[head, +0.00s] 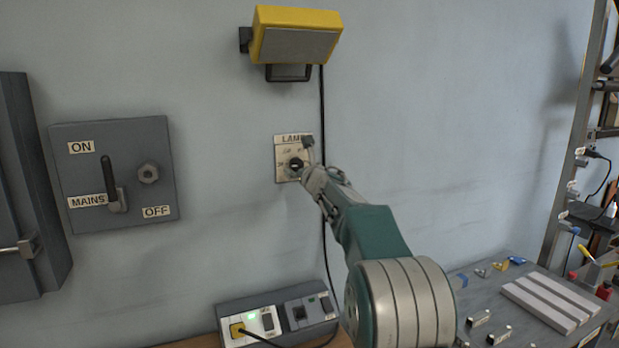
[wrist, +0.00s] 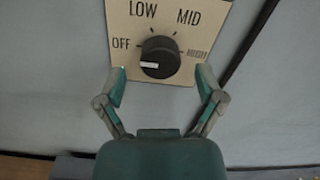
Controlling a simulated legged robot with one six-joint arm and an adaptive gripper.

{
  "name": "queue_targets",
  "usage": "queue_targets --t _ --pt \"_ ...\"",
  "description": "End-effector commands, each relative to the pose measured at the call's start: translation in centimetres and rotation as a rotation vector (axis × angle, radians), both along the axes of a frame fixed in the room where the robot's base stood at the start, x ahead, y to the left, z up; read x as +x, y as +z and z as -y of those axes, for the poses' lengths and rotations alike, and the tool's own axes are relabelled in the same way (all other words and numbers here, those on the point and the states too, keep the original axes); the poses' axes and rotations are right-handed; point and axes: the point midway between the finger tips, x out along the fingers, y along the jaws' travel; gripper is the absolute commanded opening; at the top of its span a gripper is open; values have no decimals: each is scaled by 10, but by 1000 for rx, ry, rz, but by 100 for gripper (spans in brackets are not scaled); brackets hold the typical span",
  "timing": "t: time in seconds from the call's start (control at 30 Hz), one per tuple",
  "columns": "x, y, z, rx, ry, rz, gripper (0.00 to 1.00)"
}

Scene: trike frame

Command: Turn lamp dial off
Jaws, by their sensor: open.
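The lamp dial is a black round knob (wrist: 160,56) on a cream plate (wrist: 206,10) marked OFF, LOW, MID and a partly unreadable fourth label. Its white pointer mark lies on the left side of the knob, pointing left towards the OFF side, slightly below the OFF label. In the head view the plate (head: 282,173) is on the wall under a LAMP label, with the knob (head: 295,163) partly seen. My gripper (wrist: 160,74) is open, one finger on each lower side of the knob. Contact cannot be told. My gripper (head: 308,160) overlaps the plate's right side in the head view.
A yellow lamp (head: 297,34) hangs above, its black cable (head: 322,110) running down beside the plate. A grey MAINS switch box (head: 115,175) is on the wall at left. A socket box (head: 275,318) stands below. A bench (head: 500,275) with small parts is at right.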

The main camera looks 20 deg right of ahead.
Motion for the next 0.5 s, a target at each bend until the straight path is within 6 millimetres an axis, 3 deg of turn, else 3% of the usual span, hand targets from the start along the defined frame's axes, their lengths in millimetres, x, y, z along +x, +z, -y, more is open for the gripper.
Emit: queue_targets --t 0.5 --pt "-80 -2 0 0 -1 -2 87"
